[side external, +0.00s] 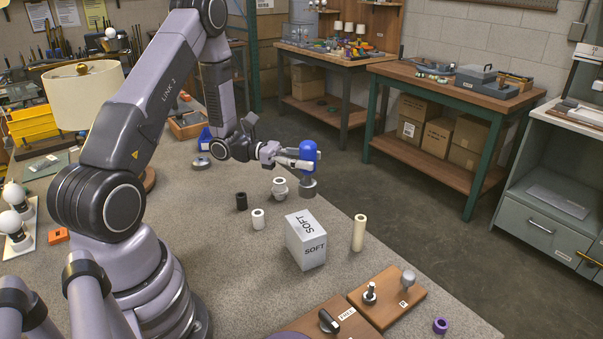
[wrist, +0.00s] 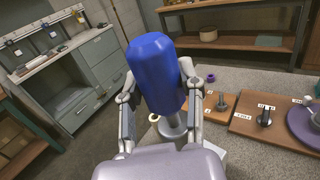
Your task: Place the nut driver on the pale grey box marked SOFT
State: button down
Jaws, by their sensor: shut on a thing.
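The nut driver (side external: 308,150) has a blue handle and a grey metal lower end. My gripper (side external: 299,162) is shut on its handle and holds it upright in the air above the bench. In the wrist view the blue handle (wrist: 154,72) stands between the two fingers (wrist: 160,100), with the grey shaft partly visible below. The pale grey box marked SOFT (side external: 306,241) stands on the bench, lower in the side view than the nut driver and apart from it. Its top, also lettered SOFT, is bare.
Near the box stand a cream cylinder (side external: 359,232), a white ring-like part (side external: 258,219), a black one (side external: 241,201) and a pale grey fitting (side external: 279,188). Wooden boards with posts (side external: 388,297) and a purple ring (side external: 440,325) lie at the front right.

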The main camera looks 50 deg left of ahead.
jog(key=shift+s+d+f, duration=0.1)
jog(key=shift+s+f, duration=0.2)
jog(key=shift+m+g, duration=0.3)
jog(key=shift+g, duration=0.1)
jog(key=shift+f, duration=3.6)
jog(key=shift+s, duration=0.1)
jog(key=shift+f, duration=0.15)
jog(key=c, duration=0.7)
grip_release()
